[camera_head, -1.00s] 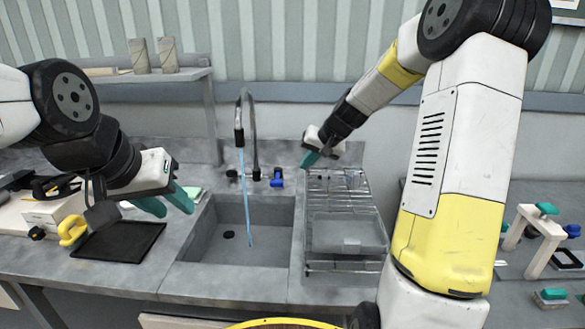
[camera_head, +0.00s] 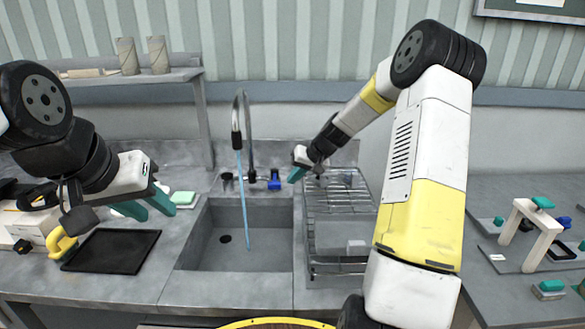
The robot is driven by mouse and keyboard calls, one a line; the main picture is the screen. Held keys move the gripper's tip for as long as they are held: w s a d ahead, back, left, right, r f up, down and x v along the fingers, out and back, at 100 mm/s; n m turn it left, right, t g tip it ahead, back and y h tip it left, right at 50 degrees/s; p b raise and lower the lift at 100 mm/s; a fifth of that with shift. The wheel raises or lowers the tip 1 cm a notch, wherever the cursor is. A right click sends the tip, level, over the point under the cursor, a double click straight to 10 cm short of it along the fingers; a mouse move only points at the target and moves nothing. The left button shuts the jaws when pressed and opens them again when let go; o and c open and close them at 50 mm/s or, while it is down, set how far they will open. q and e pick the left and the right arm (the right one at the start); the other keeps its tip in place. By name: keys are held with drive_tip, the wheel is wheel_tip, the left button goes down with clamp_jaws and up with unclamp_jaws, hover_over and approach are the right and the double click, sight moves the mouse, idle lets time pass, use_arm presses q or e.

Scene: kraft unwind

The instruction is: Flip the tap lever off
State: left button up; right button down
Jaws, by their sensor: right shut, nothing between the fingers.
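The tap (camera_head: 244,120) stands behind the grey sink (camera_head: 212,240), and a blue stream of water (camera_head: 244,205) runs from its spout into the basin. A blue lever (camera_head: 274,179) sits at the right of the tap's base. My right gripper (camera_head: 293,176) is shut and empty, its teal fingertips just right of the blue lever; I cannot tell whether they touch. My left gripper (camera_head: 148,208) hangs over the counter left of the sink, its two teal fingers apart with nothing between them.
A wire dish rack (camera_head: 322,203) stands right of the sink, under my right forearm. A black tray (camera_head: 112,250), a yellow mug-like object (camera_head: 60,242) and a green-topped sponge (camera_head: 183,198) lie on the left counter. A shelf (camera_head: 135,77) with two cardboard rolls is behind.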

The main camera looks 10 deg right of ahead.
drive_tip(key=shift+w+a+r, duration=0.1)
drive_tip(key=shift+a, duration=0.65)
drive_tip(key=shift+w+a+r, duration=0.1)
drive_tip(key=shift+a, duration=0.65)
drive_tip(key=shift+a, duration=0.1)
drive_tip(key=shift+s+a+m+t+h, duration=0.2)
drive_tip(key=shift+a+m+t+h, duration=0.1)
drive_tip(key=shift+a+m, duration=0.45)
